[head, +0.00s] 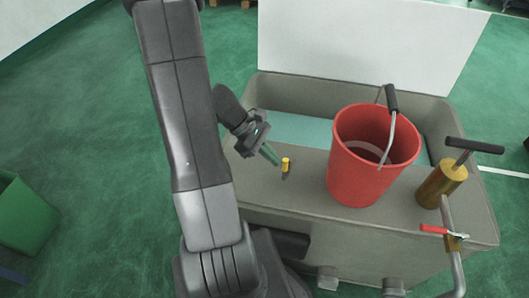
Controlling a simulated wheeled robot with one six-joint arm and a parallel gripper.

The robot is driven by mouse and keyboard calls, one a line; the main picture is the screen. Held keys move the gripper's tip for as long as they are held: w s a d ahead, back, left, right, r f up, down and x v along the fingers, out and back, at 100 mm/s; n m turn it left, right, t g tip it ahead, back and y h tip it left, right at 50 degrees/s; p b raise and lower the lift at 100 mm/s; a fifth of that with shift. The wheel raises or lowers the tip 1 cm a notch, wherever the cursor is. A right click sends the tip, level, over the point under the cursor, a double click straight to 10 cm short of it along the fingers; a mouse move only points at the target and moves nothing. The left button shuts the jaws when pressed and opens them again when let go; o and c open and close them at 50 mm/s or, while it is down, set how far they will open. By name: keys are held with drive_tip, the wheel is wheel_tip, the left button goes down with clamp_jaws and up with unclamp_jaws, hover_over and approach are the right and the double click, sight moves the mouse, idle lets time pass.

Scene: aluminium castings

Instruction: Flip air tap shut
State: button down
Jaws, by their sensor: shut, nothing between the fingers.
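A tap with a red lever (435,229) and a small brass body (453,243) sits on a grey pipe (457,270) at the front right corner of the grey tank. The lever points left, across the pipe. My gripper (275,160) is shut and empty, over the tank's top ledge, well to the left of the tap, with the red bucket between them. A small yellow cylinder (285,163) stands close beside my fingertips; whether they touch cannot be told.
The red bucket (351,180) stands on the grey tank's ledge (255,187), its handle raised. A brass cylinder (437,190) with a black T-handle (474,149) rises just above the tap. A white panel (375,45) stands behind. A green bin (24,214) is at left.

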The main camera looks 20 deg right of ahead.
drive_tip(key=shift+s+d+r, duration=0.1)
idle(0.4)
drive_tip(key=s+d+t+y+p, duration=0.1)
drive_tip(key=p, duration=0.1)
drive_tip(key=s+d+r+t+y+p, duration=0.1)
drive_tip(key=d+y+p, duration=0.1)
drive_tip(key=shift+y, duration=0.3)
drive_tip(key=s+d+f+b, duration=0.3)
drive_tip(key=s+d+f, duration=0.1)
drive_tip(key=d, duration=0.3)
drive_tip(key=shift+f+t, duration=0.3)
idle(0.5)
drive_tip(key=p+v, duration=0.2)
drive_tip(key=v, duration=1.2)
drive_tip(key=shift+p, duration=0.3)
